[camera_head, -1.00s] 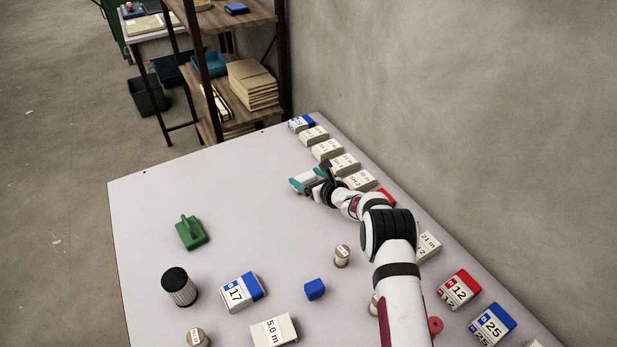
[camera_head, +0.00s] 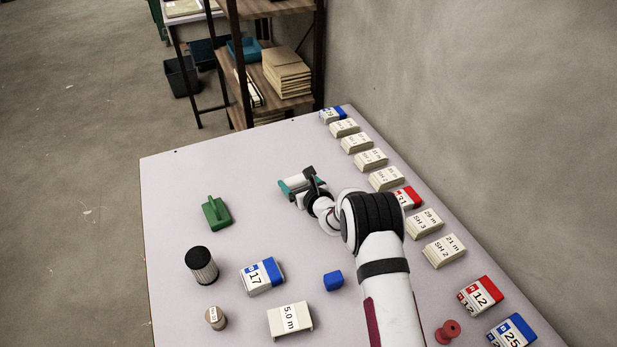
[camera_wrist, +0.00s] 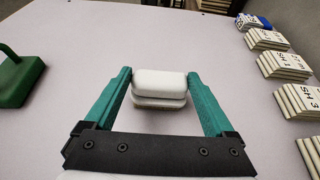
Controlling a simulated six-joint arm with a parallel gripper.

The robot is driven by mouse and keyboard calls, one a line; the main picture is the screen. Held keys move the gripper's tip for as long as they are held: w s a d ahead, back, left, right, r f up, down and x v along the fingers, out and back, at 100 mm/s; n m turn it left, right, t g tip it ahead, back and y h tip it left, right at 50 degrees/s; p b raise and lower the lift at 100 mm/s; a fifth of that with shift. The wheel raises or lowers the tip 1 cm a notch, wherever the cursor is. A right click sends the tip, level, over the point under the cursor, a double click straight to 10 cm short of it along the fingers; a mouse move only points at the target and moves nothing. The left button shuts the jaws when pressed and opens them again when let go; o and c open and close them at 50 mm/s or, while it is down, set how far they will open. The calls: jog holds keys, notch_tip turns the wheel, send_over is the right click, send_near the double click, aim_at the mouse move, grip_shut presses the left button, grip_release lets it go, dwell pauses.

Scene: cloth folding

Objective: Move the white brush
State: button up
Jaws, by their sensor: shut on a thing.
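The white brush (camera_wrist: 159,83) is between the two teal fingers of my gripper (camera_wrist: 159,76) in the wrist view. It is a rounded white block with a thin groove along its side, and it lies crosswise between the fingertips. The gripper is shut on it. In the head view my gripper (camera_head: 297,187) is over the middle far part of the table, with the white brush (camera_head: 300,180) partly hidden by the fingers and wrist. I cannot tell how high the brush is above the table.
A row of labelled boxes (camera_head: 371,160) runs along the table's right edge by the wall. A green brush-like block (camera_head: 216,212), a black-topped cylinder (camera_head: 201,265), a blue-white box (camera_head: 262,277), and a blue cube (camera_head: 333,281) stand nearer. The table's far left (camera_head: 210,170) is clear.

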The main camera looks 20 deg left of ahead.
jog(key=shift+s+a, duration=2.8)
jog(key=shift+a, duration=0.05)
jog(key=o, duration=1.1)
jog(key=shift+d, duration=0.1)
jog(key=v, duration=1.5)
jog(key=shift+s+d+r, duration=0.15)
jog(key=shift+s+r, duration=0.05)
jog(key=shift+s, duration=0.1)
